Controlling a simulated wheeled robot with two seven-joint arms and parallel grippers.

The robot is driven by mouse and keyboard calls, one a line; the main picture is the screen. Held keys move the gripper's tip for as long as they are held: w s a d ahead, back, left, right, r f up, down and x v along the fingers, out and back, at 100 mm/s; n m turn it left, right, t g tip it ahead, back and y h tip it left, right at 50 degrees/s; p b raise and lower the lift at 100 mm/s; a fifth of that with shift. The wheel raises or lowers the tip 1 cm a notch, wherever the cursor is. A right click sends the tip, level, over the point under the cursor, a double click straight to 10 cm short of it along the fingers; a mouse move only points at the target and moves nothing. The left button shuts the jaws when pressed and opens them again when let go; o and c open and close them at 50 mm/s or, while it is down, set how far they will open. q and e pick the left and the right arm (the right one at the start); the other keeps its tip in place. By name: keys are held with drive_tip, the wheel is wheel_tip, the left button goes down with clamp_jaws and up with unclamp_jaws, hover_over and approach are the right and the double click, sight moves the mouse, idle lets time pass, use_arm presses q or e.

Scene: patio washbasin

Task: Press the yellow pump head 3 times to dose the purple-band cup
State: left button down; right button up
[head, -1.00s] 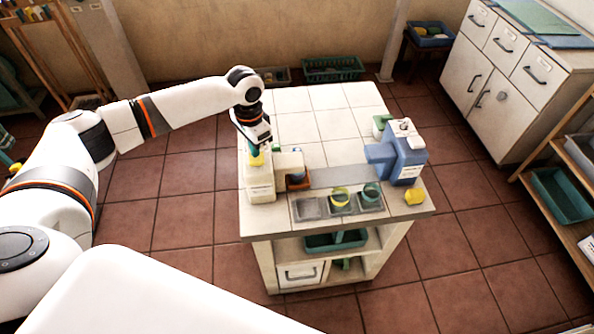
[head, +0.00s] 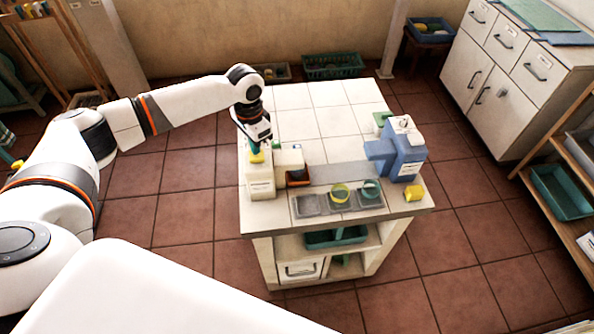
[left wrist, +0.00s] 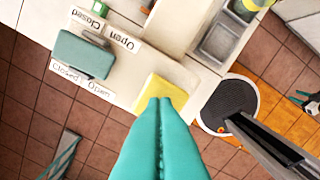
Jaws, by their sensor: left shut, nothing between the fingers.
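The yellow pump head (head: 257,158) sits on top of the white dispenser (head: 261,184) at the table's left side. My left gripper (head: 255,147) is above it, pointing down, its teal fingers shut and empty. In the left wrist view the closed fingertips (left wrist: 160,103) overlap the edge of the yellow pump head (left wrist: 172,92); whether they touch it I cannot tell. An orange holder (head: 298,182) with a dark inside is right of the dispenser. I cannot make out a purple-band cup.
A grey tray (head: 308,206) holds a yellow-banded cup (head: 340,193) and a teal-banded cup (head: 371,189). A blue dispenser (head: 405,158) stands at the right, with a yellow piece (head: 413,193) in front. The tiled back of the table is clear.

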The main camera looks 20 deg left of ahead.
use_arm(q)
drive_tip(key=shift+f, duration=1)
drive_tip(key=shift+r+p, duration=1.4)
drive_tip(key=shift+r, duration=0.05)
wheel_tip(320, 180, up, 2)
drive_tip(key=p, duration=0.2)
drive_tip(key=shift+r+p, duration=0.1)
drive_tip(key=shift+p, duration=0.25)
wheel_tip(320, 180, up, 2)
drive_tip(key=shift+r+p, duration=0.2)
drive_tip(key=shift+p, duration=0.9)
drive_tip(key=shift+r+b, duration=0.15)
drive_tip(key=shift+b, duration=0.2)
drive_tip(key=shift+r, duration=0.5)
